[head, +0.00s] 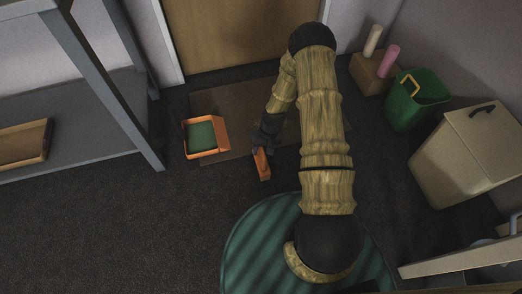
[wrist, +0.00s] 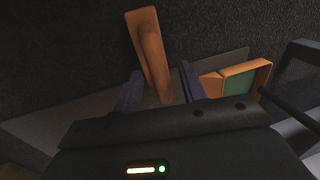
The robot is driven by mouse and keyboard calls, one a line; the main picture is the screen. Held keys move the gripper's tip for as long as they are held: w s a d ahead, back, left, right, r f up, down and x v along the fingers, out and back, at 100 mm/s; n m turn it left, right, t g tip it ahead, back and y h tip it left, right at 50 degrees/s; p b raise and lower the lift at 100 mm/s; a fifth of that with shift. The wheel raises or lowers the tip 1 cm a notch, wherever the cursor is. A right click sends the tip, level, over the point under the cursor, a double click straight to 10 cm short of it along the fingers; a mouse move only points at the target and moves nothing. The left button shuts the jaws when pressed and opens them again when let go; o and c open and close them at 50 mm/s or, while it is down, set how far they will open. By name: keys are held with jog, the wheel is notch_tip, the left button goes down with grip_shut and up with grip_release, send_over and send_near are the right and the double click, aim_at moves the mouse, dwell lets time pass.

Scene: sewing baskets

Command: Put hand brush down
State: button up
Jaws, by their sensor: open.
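The hand brush (head: 262,165) is an orange, narrow piece at the tip of my arm, low over or on the dark floor; I cannot tell whether it touches the floor. In the wrist view the brush (wrist: 149,50) shows as an orange-brown bar with a slimmer handle that reaches back between my fingers. My gripper (wrist: 160,88) is open, with one dark purple finger on each side of the handle and gaps visible beside it. In the head view my gripper (head: 266,138) is dark and just behind the brush; its fingers are hard to make out there.
An orange open box (head: 206,151) with a green inside stands left of the brush, on the edge of a brown mat (head: 235,97). A grey shelf (head: 75,130) is at left. A green bucket (head: 412,105) and beige bin (head: 462,155) stand at right. Floor at front left is clear.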

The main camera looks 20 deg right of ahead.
notch_tip(320, 180, up, 7)
jog(key=d+p, duration=0.1)
jog(key=p, duration=0.2)
jog(key=shift+d+r+p, duration=0.2)
jog(key=shift+d+p, duration=0.05)
jog(key=shift+p, duration=0.15)
notch_tip(320, 180, up, 18)
jog(key=s+t+h, duration=0.1)
jog(key=s+h, duration=0.1)
jog(key=s, duration=0.1)
jog(key=s+a+r+t, duration=0.1)
jog(key=s+r, duration=1)
jog(key=r, duration=0.3)
jog(key=shift+s+a+r+t, duration=0.2)
jog(key=shift+a+t, duration=0.1)
jog(key=shift+a, duration=0.1)
